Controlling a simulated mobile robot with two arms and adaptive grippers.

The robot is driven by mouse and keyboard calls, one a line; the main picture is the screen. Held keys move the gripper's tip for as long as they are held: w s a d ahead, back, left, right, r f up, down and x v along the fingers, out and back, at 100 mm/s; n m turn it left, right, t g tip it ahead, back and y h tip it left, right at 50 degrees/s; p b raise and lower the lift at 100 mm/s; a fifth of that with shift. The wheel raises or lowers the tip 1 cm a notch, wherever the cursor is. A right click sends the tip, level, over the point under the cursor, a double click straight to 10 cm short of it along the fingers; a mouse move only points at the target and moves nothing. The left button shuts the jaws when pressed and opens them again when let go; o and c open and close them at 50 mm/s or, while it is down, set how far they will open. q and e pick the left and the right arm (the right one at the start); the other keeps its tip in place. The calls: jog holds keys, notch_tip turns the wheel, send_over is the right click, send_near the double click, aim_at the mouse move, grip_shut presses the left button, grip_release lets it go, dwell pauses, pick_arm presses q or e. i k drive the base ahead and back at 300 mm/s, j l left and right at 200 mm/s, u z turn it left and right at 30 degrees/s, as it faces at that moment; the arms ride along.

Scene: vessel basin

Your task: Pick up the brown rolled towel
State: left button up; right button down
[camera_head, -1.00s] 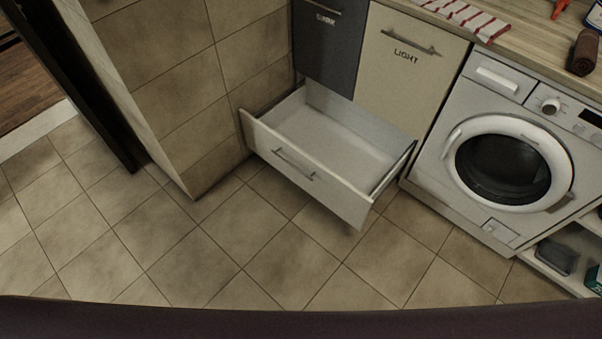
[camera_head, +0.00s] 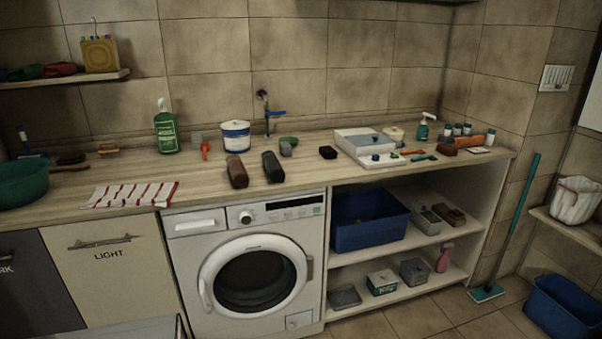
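The brown rolled towel (camera_head: 237,172) lies on the wooden countertop (camera_head: 136,180), above the washing machine and near the counter's front edge. A similar dark grey or black roll (camera_head: 273,167) lies just to its right, with a small gap between them. Neither of my grippers shows in the head view.
A striped red and white cloth (camera_head: 132,194) lies left of the towel. Behind it stand a white and blue tub (camera_head: 235,137), a red-orange item (camera_head: 205,150) and a green bottle (camera_head: 166,130). The washing machine (camera_head: 184,250) is below. An open drawer (camera_head: 130,330) juts out at lower left.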

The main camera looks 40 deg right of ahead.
aim_at(240, 176)
jog(key=z, duration=0.75)
jog(key=i+l+u, duration=0.15)
jog(key=i, duration=0.05)
